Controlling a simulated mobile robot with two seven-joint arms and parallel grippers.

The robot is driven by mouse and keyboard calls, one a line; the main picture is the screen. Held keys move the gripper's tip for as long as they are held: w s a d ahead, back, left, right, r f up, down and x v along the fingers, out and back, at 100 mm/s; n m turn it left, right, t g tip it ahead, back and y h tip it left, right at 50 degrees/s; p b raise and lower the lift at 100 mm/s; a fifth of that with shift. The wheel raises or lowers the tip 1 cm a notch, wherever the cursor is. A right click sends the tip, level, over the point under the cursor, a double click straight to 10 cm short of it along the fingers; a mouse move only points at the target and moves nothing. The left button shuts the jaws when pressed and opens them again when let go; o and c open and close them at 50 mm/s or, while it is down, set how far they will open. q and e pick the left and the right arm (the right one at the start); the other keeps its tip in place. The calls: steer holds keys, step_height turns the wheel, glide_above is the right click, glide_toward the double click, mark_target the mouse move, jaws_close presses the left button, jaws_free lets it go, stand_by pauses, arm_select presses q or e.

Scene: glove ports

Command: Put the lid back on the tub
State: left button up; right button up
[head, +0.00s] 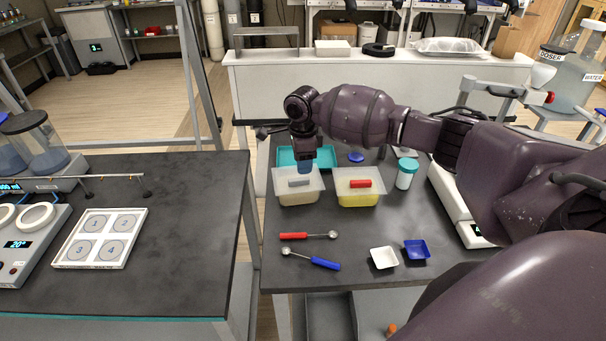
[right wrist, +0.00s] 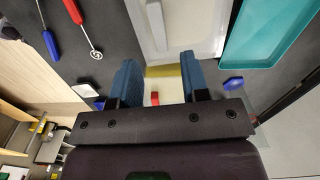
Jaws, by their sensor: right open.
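I cannot tell how firmly that lid sits. To its right is a tub with yellow contents (head: 358,200), topped by a lid with a red handle (head: 360,184). My right gripper (head: 305,168) points down just above and behind the grey handle. In the right wrist view, its blue fingers (right wrist: 160,85) are open and empty, with the grey handle (right wrist: 156,25) beyond them. The red handle (right wrist: 155,98) shows between them. My left gripper is out of view.
A teal tray (head: 325,154) lies behind the tubs, with a small blue item (head: 356,157) beside it. A teal-capped jar (head: 406,174) stands right. Red-handled (head: 294,236) and blue-handled (head: 325,263) spoons and white (head: 384,258) and blue (head: 417,250) dishes lie in front.

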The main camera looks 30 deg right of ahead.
mark_target(303, 179)
step_height(303, 179, up, 7)
steer(key=shift+b, duration=0.3)
steer(key=shift+r, duration=0.1)
stand_by(0.4)
